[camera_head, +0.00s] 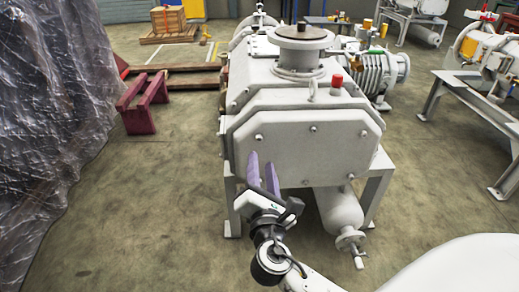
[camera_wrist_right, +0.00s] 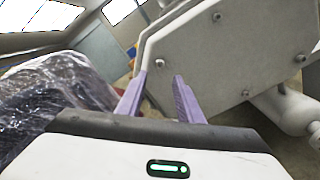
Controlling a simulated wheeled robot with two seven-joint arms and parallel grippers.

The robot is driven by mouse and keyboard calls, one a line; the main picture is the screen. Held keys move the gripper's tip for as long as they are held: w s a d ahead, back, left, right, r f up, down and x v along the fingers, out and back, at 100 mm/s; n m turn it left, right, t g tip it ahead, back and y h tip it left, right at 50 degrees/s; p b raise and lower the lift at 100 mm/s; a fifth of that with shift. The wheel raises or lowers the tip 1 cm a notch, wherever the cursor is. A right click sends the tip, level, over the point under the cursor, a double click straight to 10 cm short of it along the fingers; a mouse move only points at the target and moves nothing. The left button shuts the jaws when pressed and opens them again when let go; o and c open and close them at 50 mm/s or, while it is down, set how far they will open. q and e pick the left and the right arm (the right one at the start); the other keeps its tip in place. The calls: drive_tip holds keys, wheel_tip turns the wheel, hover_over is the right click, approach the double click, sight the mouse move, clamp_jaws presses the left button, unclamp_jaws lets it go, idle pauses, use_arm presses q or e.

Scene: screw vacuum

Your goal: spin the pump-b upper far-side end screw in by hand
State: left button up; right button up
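The large grey pump (camera_head: 250,75) stands in the middle of the head view with its flat end plate (camera_head: 290,155) facing me. Screw heads sit around the plate edge: an upper left one (camera_head: 259,137), an upper middle one (camera_head: 313,128) and an upper right one (camera_head: 364,133). My right gripper (camera_head: 262,165) is in front of the plate's left side, its purple fingers apart and empty. In the right wrist view, one plate screw (camera_wrist_right: 159,63) shows in line with the gap between the fingertips (camera_wrist_right: 159,76); no contact shows. My left gripper is not in view.
A plastic-wrapped stack (camera_head: 50,110) stands at the left. A dark red stand (camera_head: 138,104) is beside the pump, and a grey cylinder with a valve (camera_head: 340,210) hangs under it. Another machine on a frame (camera_head: 475,95) is at the right.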

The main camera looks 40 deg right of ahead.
sight(259, 140)
drive_tip(key=x, duration=0.8)
drive_tip(key=shift+w+d, duration=0.1)
drive_tip(key=shift+w, duration=0.2)
drive_tip(key=shift+f, duration=0.1)
clamp_jaws()
